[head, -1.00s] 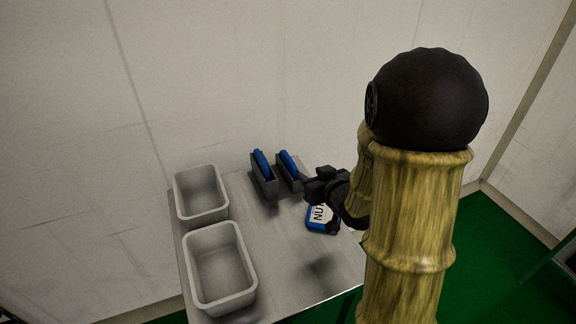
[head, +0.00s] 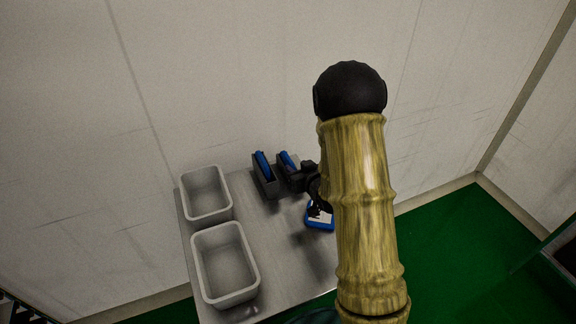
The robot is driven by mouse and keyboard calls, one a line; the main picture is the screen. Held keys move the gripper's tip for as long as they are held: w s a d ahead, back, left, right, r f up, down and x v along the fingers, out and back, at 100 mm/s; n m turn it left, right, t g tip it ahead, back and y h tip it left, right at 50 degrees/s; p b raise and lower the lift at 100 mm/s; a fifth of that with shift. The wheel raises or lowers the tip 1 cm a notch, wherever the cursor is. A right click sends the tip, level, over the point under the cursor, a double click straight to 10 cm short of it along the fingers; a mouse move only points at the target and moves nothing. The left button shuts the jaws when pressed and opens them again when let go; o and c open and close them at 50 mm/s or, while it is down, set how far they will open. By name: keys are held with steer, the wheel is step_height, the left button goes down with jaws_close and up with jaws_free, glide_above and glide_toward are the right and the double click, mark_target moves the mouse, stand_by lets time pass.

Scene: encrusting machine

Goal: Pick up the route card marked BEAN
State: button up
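Two blue cards stand upright in dark slotted holders on the steel table, a left card (head: 262,164) and a right card (head: 287,160). No lettering on them is readable, so I cannot tell which one is marked BEAN. A third card (head: 320,225), blue-edged with a white face, lies flat on the table, partly covered by dark parts of my arm. My gripper (head: 307,173) is at the right side of the right holder (head: 294,180), close to the right card. Its fingers are small, dark and partly hidden by my arm, so their opening is unclear.
Two empty grey bins, a rear bin (head: 206,216) and a front bin (head: 225,297), stand along the left of the steel table (head: 285,272). The left holder (head: 266,184) stands beside the right one. A pale wall (head: 230,80) rises behind the table. The table's front middle is clear.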

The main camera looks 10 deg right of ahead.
mark_target(291, 161)
steer(key=shift+x, duration=1.45)
steer(key=shift+w+a, duration=0.1)
steer(key=p+x, duration=0.1)
steer(key=x, duration=0.4)
steer(key=shift+p, duration=0.3)
steer(key=shift+c, duration=0.2)
jaws_close()
